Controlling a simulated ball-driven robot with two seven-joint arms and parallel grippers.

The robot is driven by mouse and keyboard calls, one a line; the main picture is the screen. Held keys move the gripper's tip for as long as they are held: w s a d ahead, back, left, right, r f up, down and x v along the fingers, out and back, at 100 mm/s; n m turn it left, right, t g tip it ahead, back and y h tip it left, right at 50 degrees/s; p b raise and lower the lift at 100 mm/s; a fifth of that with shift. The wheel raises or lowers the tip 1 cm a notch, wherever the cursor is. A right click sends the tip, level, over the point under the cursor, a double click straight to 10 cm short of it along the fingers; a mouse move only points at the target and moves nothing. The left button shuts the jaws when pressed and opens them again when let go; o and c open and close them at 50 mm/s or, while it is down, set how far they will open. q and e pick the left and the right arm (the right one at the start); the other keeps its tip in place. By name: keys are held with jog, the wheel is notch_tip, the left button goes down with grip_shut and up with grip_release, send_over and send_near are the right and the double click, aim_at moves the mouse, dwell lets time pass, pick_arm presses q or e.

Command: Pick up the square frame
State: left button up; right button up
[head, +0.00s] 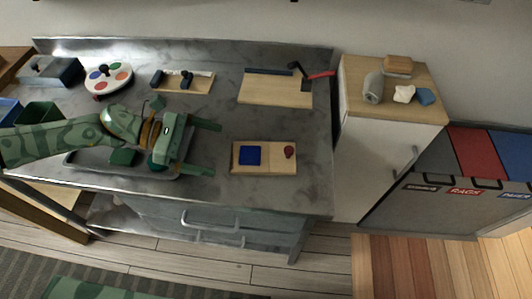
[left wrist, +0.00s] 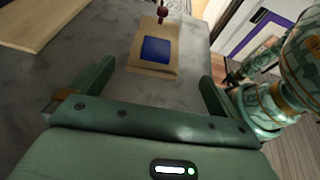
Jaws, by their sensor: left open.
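A blue square (head: 250,155) lies flat on a light wooden board (head: 270,170) at the counter's front right. It is the only square piece I see that could be the square frame; I cannot tell whether it has an opening. It also shows in the left wrist view (left wrist: 156,49), ahead of my fingers. My left gripper (head: 217,149) is open and empty, left of the board and apart from it, with its fingers pointing toward it.
A red knob (head: 290,152) stands on the board's right end. Behind are a larger wooden board (head: 275,92) with a red-handled tool (head: 320,75), a small tray (head: 182,81) and a paint palette (head: 108,78). Bare counter lies between my left gripper and the board.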

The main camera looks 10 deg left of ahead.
aim_at(245, 154)
pick_arm(q)
jog(key=x, duration=0.4)
jog(key=shift+w+d+f, duration=0.1)
jog(key=shift+d+f, duration=0.1)
jog(key=shift+d, duration=0.15)
jog(key=x, duration=0.1)
jog(key=b+x, duration=0.1)
jog(key=x, duration=0.3)
jog(key=shift+w, duration=0.3)
jog(key=shift+r, duration=0.15)
jog(key=c, duration=1)
jog(key=shift+c, duration=0.2)
